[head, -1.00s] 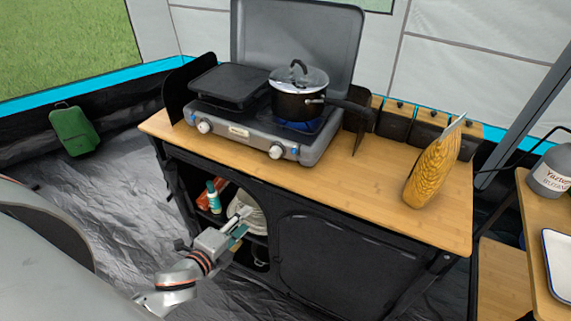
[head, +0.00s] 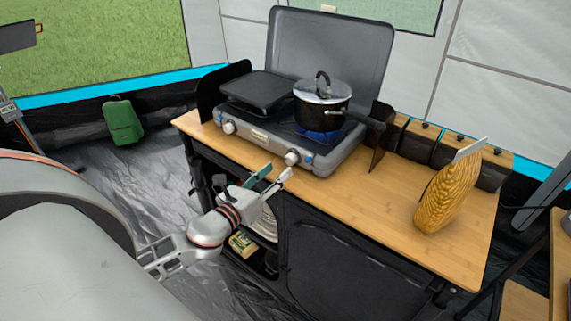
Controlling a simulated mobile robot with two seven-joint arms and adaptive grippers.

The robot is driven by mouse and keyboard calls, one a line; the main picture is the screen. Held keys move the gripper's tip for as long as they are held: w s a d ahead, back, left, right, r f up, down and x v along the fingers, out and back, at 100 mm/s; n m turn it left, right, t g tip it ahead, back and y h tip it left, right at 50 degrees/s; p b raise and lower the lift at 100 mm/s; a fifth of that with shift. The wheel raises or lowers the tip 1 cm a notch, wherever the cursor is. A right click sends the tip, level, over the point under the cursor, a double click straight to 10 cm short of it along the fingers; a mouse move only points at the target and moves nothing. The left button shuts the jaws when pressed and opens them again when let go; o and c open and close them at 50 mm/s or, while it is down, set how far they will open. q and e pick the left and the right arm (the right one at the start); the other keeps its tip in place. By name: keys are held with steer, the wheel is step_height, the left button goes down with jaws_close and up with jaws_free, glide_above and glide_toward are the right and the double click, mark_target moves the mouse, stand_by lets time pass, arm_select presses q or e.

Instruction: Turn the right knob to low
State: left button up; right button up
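The camp stove (head: 258,137) stands on the wooden counter with its lid up. Its right knob (head: 291,157) is a round light knob on the front panel, and the left knob (head: 228,127) is at the other end. A blue flame shows under the pot on the right burner. My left gripper (head: 273,177) is just in front of and below the right knob, its two fingers apart with nothing between them. The right fingertip appears close to the knob; I cannot tell whether it touches. The knob's setting is too small to read. My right gripper is out of view.
A lidded black pot (head: 322,105) sits on the right burner, its handle pointing right. A black griddle (head: 257,92) covers the left side. A yellow patterned bag (head: 446,195) stands at the right of the counter (head: 370,205). The counter between is clear.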

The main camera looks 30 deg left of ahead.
mark_target(288, 161)
arm_select(q)
steer(key=shift+w+d, duration=0.1)
steer(key=shift+w, duration=2.3)
steer(key=shift+c, duration=0.5)
steer(key=c, duration=1)
